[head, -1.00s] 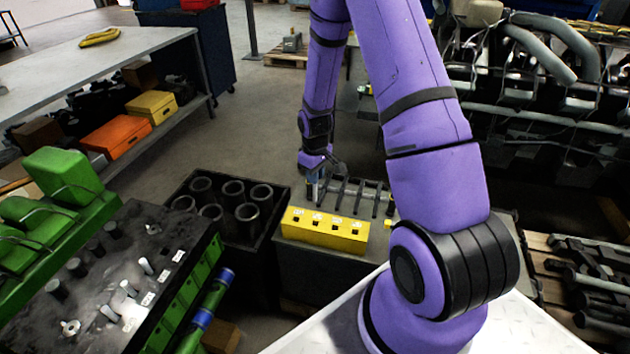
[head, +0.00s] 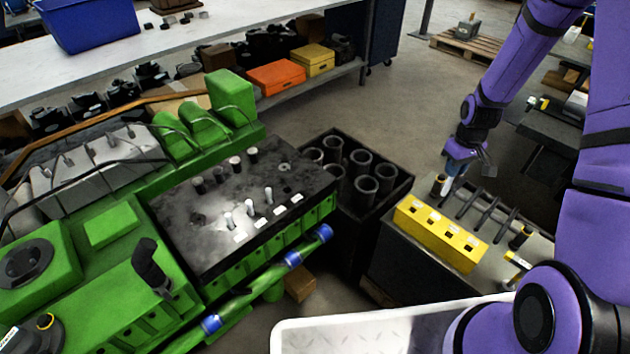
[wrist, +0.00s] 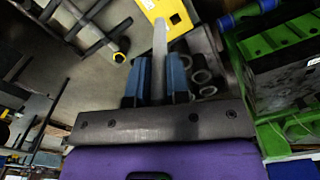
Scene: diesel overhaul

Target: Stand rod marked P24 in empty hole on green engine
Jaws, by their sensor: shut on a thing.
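My gripper (head: 453,172) is low over the left end of the rod rack (head: 480,213). In the wrist view its blue fingers (wrist: 160,62) are shut on a grey rod (wrist: 160,38), which sticks out past the fingertips. No marking on it is readable. The green engine (head: 110,228) stands at the left, with a dark top deck (head: 215,242). Three pale rods (head: 249,208) stand in the deck's front row beside several white labels (head: 280,211). The empty hole is not clear at this size.
A yellow block (head: 440,233) with several holes stands in front of the rack. A black crate of several dark cylinders (head: 365,187) lies between rack and engine. A blue-banded pipe (head: 290,259) runs along the engine's near side. Behind is a shelf bench (head: 180,42).

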